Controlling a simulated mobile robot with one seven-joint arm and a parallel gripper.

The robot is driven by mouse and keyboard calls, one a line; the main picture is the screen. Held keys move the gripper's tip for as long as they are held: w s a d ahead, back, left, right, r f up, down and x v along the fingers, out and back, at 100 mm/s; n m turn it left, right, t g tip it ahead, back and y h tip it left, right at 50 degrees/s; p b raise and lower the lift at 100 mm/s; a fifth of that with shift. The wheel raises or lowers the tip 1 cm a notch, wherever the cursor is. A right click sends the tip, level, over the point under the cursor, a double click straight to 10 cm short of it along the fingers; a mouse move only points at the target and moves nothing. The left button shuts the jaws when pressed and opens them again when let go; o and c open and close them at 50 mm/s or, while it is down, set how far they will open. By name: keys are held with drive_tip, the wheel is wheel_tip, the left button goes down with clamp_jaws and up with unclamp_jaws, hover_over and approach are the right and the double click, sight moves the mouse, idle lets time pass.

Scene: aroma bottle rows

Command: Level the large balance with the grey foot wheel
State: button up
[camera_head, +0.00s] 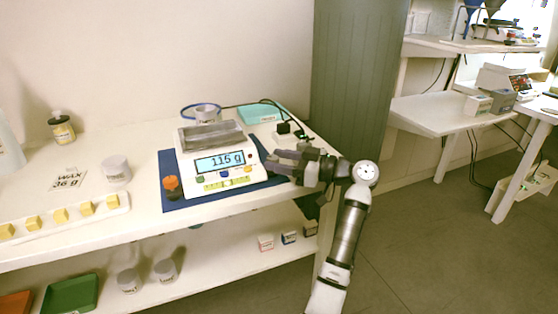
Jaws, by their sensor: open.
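The large white balance (222,178) stands on a dark blue mat (190,204) near the front right of the white table. Its metal pan is empty, and its display (219,162) reads 115 g. I cannot make out the grey foot wheel; the right front corner is partly behind my gripper. My gripper (274,164) is open at the balance's right side, its dark fingers pointing left. Whether the fingers touch anything cannot be told. The level bubble is too small to read.
A WAX 36 g card (68,180), a white jar (116,169) and a tray of yellow cubes (72,222) lie left of the balance. A teal box (258,113) and a cable are behind it. A shelf below holds jars and small boxes.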

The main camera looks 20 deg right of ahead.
drive_tip(key=v, duration=1.3)
drive_tip(key=shift+d, duration=0.2)
drive_tip(key=shift+s, duration=0.15)
